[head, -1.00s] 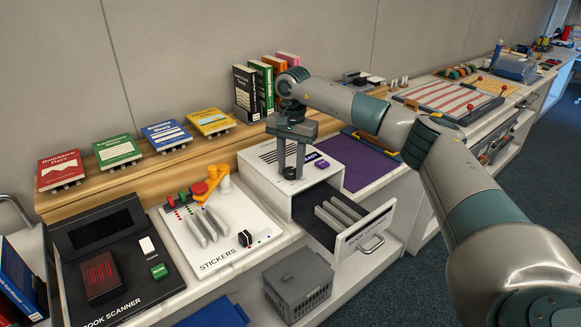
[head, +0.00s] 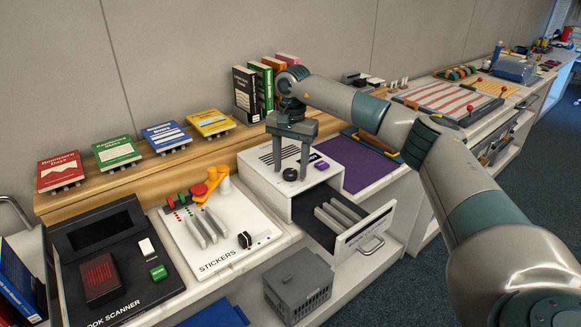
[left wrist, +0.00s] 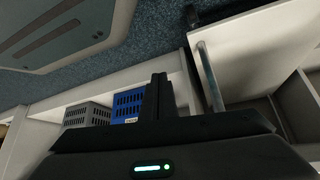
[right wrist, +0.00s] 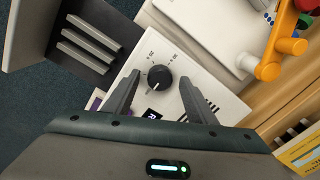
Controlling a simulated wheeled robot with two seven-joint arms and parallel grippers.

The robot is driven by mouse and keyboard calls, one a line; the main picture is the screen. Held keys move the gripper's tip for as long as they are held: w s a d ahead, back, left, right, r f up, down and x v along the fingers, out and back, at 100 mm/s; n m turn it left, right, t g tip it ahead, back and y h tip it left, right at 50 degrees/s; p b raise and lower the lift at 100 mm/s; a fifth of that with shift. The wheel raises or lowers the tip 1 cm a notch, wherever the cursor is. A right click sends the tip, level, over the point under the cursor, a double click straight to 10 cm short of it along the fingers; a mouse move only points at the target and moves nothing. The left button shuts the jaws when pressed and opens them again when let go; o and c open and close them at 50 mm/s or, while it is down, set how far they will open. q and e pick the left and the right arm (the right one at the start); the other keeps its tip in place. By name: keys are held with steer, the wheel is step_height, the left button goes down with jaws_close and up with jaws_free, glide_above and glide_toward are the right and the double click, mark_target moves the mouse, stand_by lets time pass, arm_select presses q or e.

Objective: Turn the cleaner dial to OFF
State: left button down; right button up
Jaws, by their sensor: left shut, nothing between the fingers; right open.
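The cleaner dial (head: 290,174) is a round black knob on top of a white box (head: 263,182). In the right wrist view the dial (right wrist: 159,78) has a light pointer line and small printed marks around it, too small to read surely. My right gripper (head: 291,164) points down over the dial, open. In the right wrist view its fingertips (right wrist: 160,85) stand on either side of the dial, with gaps showing, not gripping it. My left gripper (left wrist: 158,84) is shut and empty in the left wrist view; it is outside the head view.
An open drawer (head: 362,228) with grey dividers juts out below. The sticker machine (head: 222,232) with an orange arm and the book scanner (head: 125,270) stand to the left. Books (head: 248,92) stand behind.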

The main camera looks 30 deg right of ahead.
mark_target(292, 172)
arm_select(q)
steer(key=shift+s+a+f+g+y+b, duration=0.15)
steer(key=shift+s+a+f+g+b, duration=0.3)
steer(key=shift+a, duration=0.2)
steer(key=shift+s+a+f+g+y+b, duration=0.2)
steer(key=shift+a+f+g+b, duration=0.2)
steer(key=shift+a+b, duration=0.2)
arm_select(e)
step_height(292, 172, up, 17)
steer(key=shift+s+d, duration=0.15)
steer(key=shift+s, duration=0.05)
arm_select(q)
steer(key=shift+s+f, duration=0.15)
steer(key=shift+s, duration=0.15)
arm_select(e)
steer(key=shift+f, duration=0.1)
